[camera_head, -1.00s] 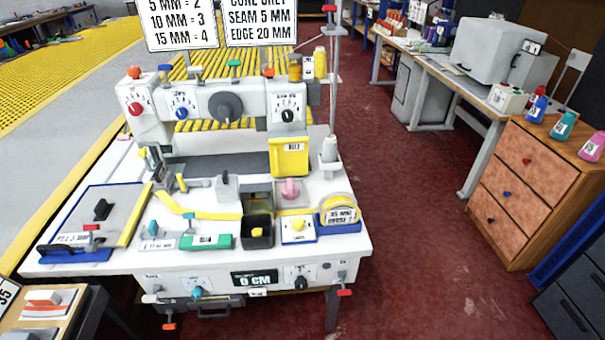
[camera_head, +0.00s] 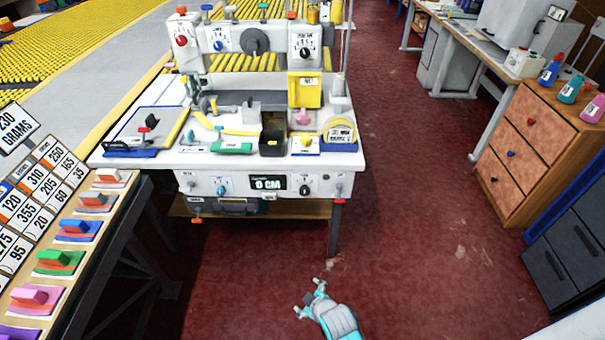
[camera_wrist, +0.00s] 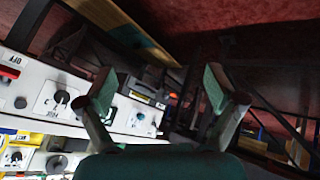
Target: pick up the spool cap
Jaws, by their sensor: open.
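I cannot tell for certain which small piece is the spool cap. A small pink piece (camera_head: 303,117) sits on the white machine table (camera_head: 205,160), behind a white-and-blue block with a yellow knob (camera_head: 305,146). A white cone spool (camera_head: 340,86) stands at the table's right. My gripper (camera_head: 311,298) is in the lower middle of the head view, in front of the table and apart from it, with red floor behind it. In the wrist view my gripper (camera_wrist: 160,90) is open, with nothing between its fingers. The table's front panel shows at left there.
A black open bin (camera_head: 273,140), a yellow box (camera_head: 305,91) and a round tape gauge (camera_head: 340,131) crowd the table. A bench with coloured handled blocks (camera_head: 60,262) stands at left. A wooden drawer unit (camera_head: 530,150) stands at right. Red floor (camera_head: 420,230) between is clear.

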